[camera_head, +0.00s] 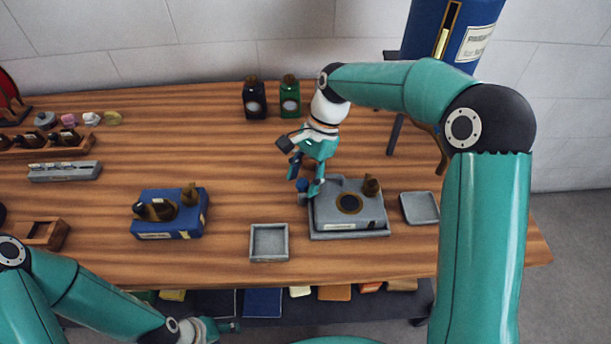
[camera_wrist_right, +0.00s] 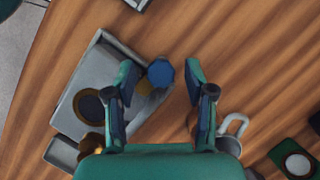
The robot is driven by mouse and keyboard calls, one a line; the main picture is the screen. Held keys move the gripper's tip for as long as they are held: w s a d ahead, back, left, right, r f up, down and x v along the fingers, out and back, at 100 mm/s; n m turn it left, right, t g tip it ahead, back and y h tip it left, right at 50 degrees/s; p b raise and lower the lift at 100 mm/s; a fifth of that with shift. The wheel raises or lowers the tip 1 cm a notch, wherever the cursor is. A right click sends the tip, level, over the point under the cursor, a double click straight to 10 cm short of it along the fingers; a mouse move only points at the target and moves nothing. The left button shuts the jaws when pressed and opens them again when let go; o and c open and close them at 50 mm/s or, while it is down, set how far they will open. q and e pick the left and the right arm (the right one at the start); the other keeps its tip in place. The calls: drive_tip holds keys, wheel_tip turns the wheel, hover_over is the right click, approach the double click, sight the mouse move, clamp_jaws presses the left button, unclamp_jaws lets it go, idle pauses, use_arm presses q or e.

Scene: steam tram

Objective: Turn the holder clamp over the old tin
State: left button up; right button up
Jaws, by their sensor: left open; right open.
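A grey fixture (camera_head: 357,218) stands on the workbench, with a dark round disc ringed in brown (camera_head: 349,203) on top and a brown knob (camera_head: 371,186) at its back right. A blue faceted knob (camera_head: 302,185) sits at its left edge. I cannot tell for sure which part is the holder clamp or the old tin. My right gripper (camera_head: 306,177) is open and points down at the blue knob. In the right wrist view the blue knob (camera_wrist_right: 161,73) lies between the open fingertips (camera_wrist_right: 160,71); contact cannot be told. My left gripper (camera_head: 222,328) is low at the front, beyond the bench's front edge.
A blue box with brown fittings (camera_head: 168,216) stands to the left. Two empty grey trays (camera_head: 269,243) (camera_head: 420,208) flank the fixture. Two bottles (camera_head: 272,99) stand at the back. A pale mug (camera_wrist_right: 233,128) is near the right gripper.

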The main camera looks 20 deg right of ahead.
drive_tip(key=shift+c, duration=0.2)
clamp_jaws()
drive_tip(key=shift+r+n+p, duration=0.1)
drive_tip(key=shift+n+p, duration=0.3)
drive_tip(key=shift+p, duration=0.25)
drive_tip(key=shift+o, duration=0.2)
unclamp_jaws()
drive_tip(key=shift+w, duration=0.1)
drive_tip(key=v, duration=1.1)
drive_tip(key=shift+w+r, duration=0.25)
drive_tip(key=shift+w, duration=0.05)
drive_tip(key=shift+d, duration=0.15)
